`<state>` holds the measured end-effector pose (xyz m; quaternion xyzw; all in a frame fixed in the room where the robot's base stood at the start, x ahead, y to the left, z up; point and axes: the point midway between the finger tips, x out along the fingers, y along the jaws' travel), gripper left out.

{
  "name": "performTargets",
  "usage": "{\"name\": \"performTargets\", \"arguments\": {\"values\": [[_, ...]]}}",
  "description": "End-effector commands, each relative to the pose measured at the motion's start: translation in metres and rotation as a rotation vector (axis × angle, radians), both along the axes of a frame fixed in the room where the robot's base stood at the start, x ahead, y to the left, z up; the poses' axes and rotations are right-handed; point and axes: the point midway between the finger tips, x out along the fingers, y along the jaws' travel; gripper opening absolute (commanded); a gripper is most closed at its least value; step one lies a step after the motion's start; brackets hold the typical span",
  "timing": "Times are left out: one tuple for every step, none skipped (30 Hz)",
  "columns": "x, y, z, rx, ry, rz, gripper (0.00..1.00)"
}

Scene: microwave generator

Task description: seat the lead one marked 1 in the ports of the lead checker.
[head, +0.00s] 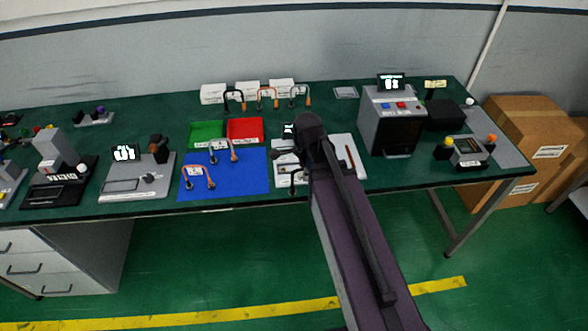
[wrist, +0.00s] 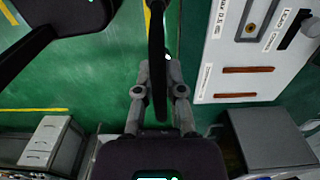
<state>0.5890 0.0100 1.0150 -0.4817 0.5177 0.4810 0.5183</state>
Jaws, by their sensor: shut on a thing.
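My gripper (wrist: 160,88) is shut on a slim dark thing (wrist: 157,45), seen nearly edge-on in the wrist view. In the head view a dark, curved lead end (head: 293,182) shows just left of my arm; no number can be read on it. A white panel (head: 347,143) lies under and beside my arm on the bench. It also shows in the wrist view (wrist: 222,80), with printed labels, a brass-coloured fitting and two brown strips. It seems to be the lead checker. The held thing is apart from the panel's left edge there. My arm hides the panel's middle in the head view.
Two leads (head: 198,172) (head: 222,148) stand on the blue mat (head: 245,184). Green (head: 207,128) and red (head: 245,124) trays sit behind it. Several leads stand before white boxes (head: 247,87) at the back. A grey instrument with a display (head: 372,128) stands right of the panel.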

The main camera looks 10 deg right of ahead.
Motion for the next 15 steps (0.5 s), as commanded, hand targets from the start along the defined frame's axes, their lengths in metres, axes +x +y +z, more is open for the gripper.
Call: {"name": "performTargets", "arguments": {"values": [[0.000, 0.000, 0.000, 0.000, 0.000, 0.000, 0.00], [0.000, 0.000, 0.000, 0.000, 0.000, 0.000, 0.00], [0.000, 0.000, 0.000, 0.000, 0.000, 0.000, 0.00], [0.000, 0.000, 0.000, 0.000, 0.000, 0.000, 0.00], [0.000, 0.000, 0.000, 0.000, 0.000, 0.000, 0.00], [0.001, 0.000, 0.000, 0.000, 0.000, 0.000, 0.00], [0.002, 0.000, 0.000, 0.000, 0.000, 0.000, 0.00], [0.003, 0.000, 0.000, 0.000, 0.000, 0.000, 0.00], [0.006, 0.000, -0.001, 0.000, 0.000, 0.000, 0.00], [0.008, 0.000, -0.001, 0.000, 0.000, 0.000, 0.00], [0.011, 0.000, -0.001, 0.000, 0.000, 0.000, 0.00], [0.016, 0.001, -0.002, 0.000, 0.000, 0.000, 0.00], [0.020, 0.001, -0.002, 0.000, 0.000, 0.000, 0.00], [0.025, 0.001, -0.003, 0.000, 0.000, 0.000, 0.00], [0.032, 0.001, -0.003, 0.000, 0.000, 0.000, 0.00]]}}
